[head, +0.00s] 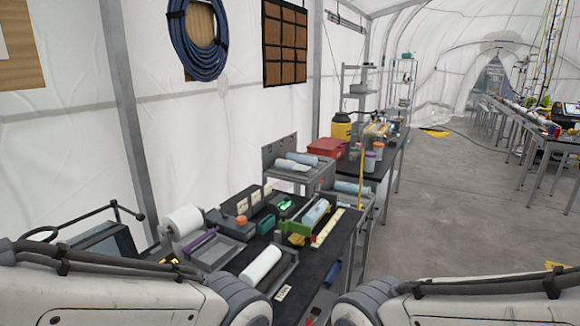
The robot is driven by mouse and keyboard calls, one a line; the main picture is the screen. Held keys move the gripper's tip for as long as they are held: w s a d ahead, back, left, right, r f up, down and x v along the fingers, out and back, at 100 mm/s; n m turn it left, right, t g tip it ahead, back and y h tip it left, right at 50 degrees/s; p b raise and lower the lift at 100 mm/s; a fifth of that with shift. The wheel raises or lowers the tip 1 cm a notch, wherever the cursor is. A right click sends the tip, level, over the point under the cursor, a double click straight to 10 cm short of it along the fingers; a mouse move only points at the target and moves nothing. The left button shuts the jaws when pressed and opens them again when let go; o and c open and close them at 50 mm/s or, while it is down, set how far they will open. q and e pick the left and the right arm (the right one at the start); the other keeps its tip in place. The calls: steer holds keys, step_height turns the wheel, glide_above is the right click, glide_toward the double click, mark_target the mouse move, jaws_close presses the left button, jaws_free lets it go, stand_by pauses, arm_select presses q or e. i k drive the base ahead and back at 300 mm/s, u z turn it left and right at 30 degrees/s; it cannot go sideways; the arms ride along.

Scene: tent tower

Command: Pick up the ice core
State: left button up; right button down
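Several pale cylinders that look like ice cores are in the head view. A white cylinder (261,265) lies in a grey tray at the near side of the dark bench. A pale blue cylinder (315,213) lies farther back beside a green and yellow holder (295,230). More pale blue cylinders (301,158) lie on a grey cart behind the bench. I cannot tell which one the task names. My two arms cross the bottom corners of the view. Neither gripper shows, and no cylinder is seen held.
The bench (339,245) is crowded with a white roll (182,220), trays and small boxes. A red box (326,147) and a yellow container (341,128) stand behind. Open grey floor (450,220) lies to the right, with long tables (545,135) beyond.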

mark_target(313, 161)
steer(key=z, duration=1.15)
steer(key=i, duration=0.65)
steer(key=z, duration=0.05)
